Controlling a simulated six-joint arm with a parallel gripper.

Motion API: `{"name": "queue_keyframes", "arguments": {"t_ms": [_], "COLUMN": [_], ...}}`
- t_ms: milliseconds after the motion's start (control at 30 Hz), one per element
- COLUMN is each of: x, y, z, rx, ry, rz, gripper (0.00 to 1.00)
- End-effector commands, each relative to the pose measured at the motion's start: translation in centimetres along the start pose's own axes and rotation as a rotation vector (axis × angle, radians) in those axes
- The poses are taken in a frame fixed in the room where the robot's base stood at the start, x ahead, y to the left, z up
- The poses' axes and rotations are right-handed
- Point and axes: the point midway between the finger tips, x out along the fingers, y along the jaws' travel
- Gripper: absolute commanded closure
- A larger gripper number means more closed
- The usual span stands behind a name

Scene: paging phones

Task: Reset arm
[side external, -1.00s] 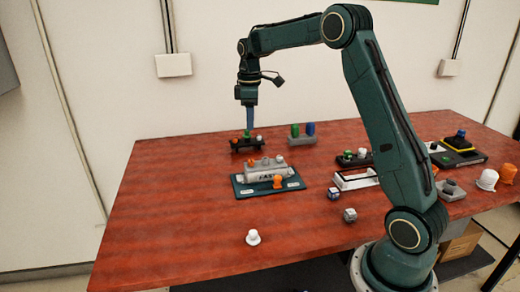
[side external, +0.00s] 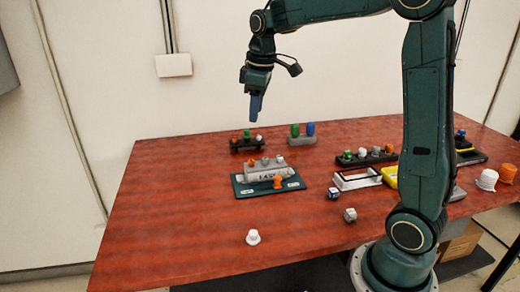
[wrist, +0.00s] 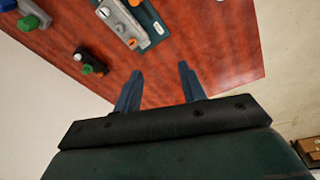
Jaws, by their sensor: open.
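My gripper (side external: 256,108) is raised in the air above the back left of the table, with its blue fingers pointing down. In the wrist view my gripper (wrist: 160,75) shows two fingers apart with only red table between them, so it is open and empty. Below it in the side view is a black holder (side external: 246,146) with a green, an orange and a white piece. That black holder also shows in the wrist view (wrist: 90,62), clear of the fingers.
A teal board (side external: 245,188) bears a grey block (side external: 262,174) with several pegs. A grey holder (side external: 301,138) has green and blue pegs. More holders and cups (side external: 487,180) are at right. The left table (side external: 150,210) is clear.

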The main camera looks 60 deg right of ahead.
Motion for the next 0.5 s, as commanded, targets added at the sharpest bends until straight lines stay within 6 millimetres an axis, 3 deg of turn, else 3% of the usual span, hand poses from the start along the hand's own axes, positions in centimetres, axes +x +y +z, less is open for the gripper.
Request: {"name": "queue_keyframes", "arguments": {"t_ms": [200,500], "x": [-2.5,-4.3], "y": [-4.3,-9.5], "z": [2.5,6.5], "rx": [0.066,0.162], "ry": [0.060,0.146], "rz": [0.029,0.050], "gripper": [0.59,0.59]}}
